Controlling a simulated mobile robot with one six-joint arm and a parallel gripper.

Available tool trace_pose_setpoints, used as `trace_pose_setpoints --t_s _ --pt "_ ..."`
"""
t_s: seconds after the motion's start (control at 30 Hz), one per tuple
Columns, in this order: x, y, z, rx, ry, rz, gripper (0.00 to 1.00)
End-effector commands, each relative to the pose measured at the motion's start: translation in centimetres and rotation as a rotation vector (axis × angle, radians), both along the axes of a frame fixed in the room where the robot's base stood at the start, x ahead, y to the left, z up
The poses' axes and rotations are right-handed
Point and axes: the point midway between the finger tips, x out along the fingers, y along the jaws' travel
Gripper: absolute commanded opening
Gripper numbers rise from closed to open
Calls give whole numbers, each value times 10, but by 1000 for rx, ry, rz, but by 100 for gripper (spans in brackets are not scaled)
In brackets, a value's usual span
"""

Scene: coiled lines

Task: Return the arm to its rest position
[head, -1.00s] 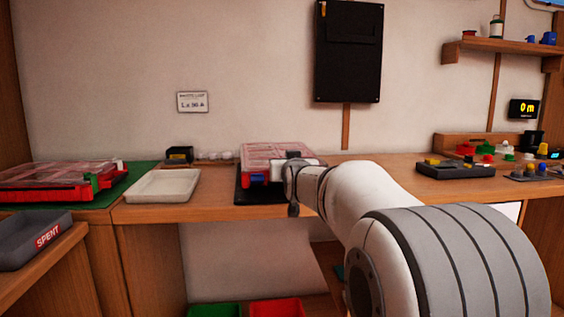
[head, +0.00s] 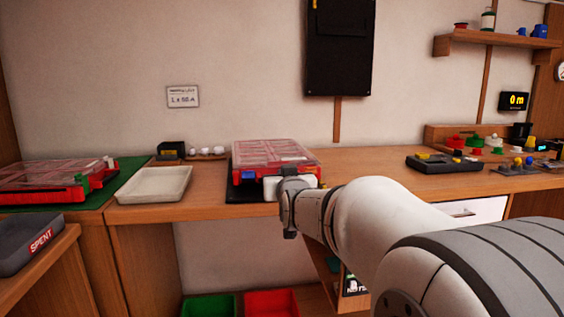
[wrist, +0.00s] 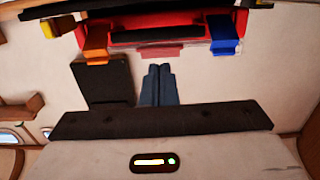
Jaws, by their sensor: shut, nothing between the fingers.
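My arm (head: 370,215) reaches from the lower right of the head view toward the bench, with its wrist (head: 290,210) just in front of the bench edge. In the head view my fingers cannot be made out past the wrist. In the wrist view my gripper (wrist: 159,68) shows its two dark fingers together, with nothing between them. A red case with a clear lid (head: 272,158) stands on a dark mat beyond the wrist. The case front, with an orange and a blue latch, also shows in the wrist view (wrist: 160,22), apart from the fingertips.
A pale tray (head: 155,185) and another red case (head: 45,182) on a green mat lie left. A grey SPENT bin (head: 27,240) is at lower left. Green (head: 208,306) and red (head: 271,303) bins sit below.

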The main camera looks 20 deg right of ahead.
Motion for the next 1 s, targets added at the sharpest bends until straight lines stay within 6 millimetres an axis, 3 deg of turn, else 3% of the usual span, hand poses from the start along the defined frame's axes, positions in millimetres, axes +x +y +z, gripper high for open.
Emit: trace_pose_setpoints --t_s 0.23,0.47,0.77,1.0 --pt "-9 2 -5 0 2 1 0" --pt "-30 17 13 25 151 29 0" --pt "-105 52 26 74 547 90 0" --pt "-186 74 42 97 867 126 0"
